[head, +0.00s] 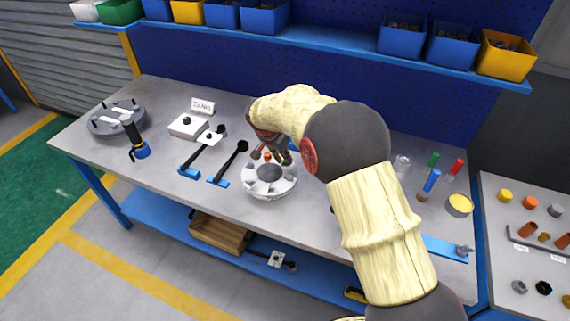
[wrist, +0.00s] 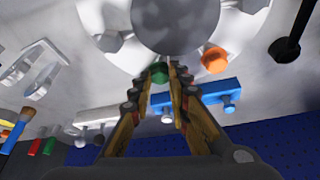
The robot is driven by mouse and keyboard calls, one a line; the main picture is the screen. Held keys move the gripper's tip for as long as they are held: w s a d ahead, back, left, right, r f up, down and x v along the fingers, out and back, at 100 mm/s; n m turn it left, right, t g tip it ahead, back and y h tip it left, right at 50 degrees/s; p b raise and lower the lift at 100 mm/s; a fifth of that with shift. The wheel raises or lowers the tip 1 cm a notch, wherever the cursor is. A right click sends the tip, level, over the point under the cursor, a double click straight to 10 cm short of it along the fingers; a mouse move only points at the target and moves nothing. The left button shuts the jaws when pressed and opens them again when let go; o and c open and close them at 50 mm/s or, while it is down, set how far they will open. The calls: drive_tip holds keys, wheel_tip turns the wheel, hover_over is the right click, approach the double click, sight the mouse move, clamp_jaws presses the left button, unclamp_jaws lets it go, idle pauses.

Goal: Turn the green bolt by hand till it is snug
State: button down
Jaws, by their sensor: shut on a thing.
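The green bolt (wrist: 159,71) shows in the wrist view at the edge of the round flanged shell, between my fingertips. My gripper (wrist: 160,77) is shut on it, with a finger on each side. In the head view my gripper (head: 272,150) is over the far rim of the flanged shell (head: 263,190), which sits on the bench. The green bolt is hidden there behind my gripper and arm. An orange bolt (wrist: 214,59) sits beside the green one on the shell's rim, and a grey bolt (wrist: 109,41) is on the other side. How deep the green bolt sits cannot be told.
Two black-handled tools (head: 233,160) lie left of the shell. A white box (head: 187,127) and a grey flange (head: 103,120) stand farther left. A blue holder (wrist: 205,93) with bolts lies close behind the shell. A yellow cup (head: 459,205) and colored-handled tools stand at right.

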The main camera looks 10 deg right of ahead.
drive_tip(key=shift+w+a+r+m+g+h+b, duration=0.15)
drive_tip(key=shift+m+g+h+b, duration=0.1)
drive_tip(key=shift+m, duration=0.45)
drive_tip(key=shift+w+d+r+m+g+h+b, duration=0.1)
drive_tip(key=shift+w+r+m+g+h+b, duration=0.1)
drive_tip(key=shift+m, duration=0.5)
drive_tip(key=c, duration=2.1)
unclamp_jaws()
drive_tip(key=o, duration=0.4)
drive_tip(key=shift+s+f, duration=0.15)
drive_tip(key=shift+s, duration=0.05)
drive_tip(key=v, duration=1.2)
